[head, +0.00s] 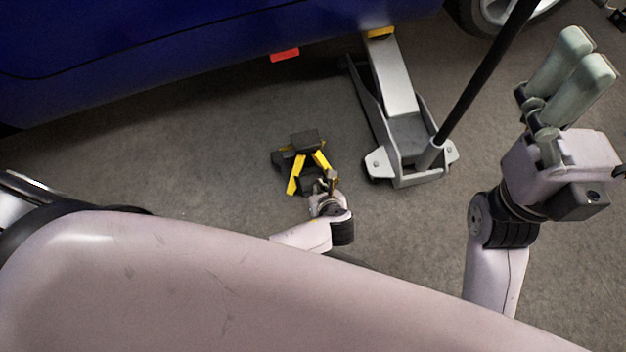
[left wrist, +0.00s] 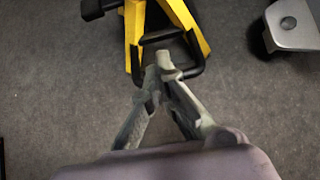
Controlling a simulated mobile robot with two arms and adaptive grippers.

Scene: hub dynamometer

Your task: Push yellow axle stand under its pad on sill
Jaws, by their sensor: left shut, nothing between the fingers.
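The yellow axle stand (head: 320,160) stands on the floor in front of the blue car, with yellow legs and a dark top (head: 304,139). A red pad (head: 285,55) shows at the sill's lower edge, farther back and slightly left of the stand. My left gripper (head: 327,180) is shut and empty at the stand's near side. In the left wrist view its fingertips (left wrist: 164,70) overlap the black bar (left wrist: 165,40) between the yellow legs (left wrist: 134,35); touch is hard to tell. My right gripper (head: 572,75) is raised at the right, away from the stand.
A grey floor jack (head: 398,115) stands right of the axle stand, its head under the sill beside a yellow piece (head: 380,32). Its black handle (head: 485,72) slants up to the right. Bare floor (head: 235,110) lies between stand and car.

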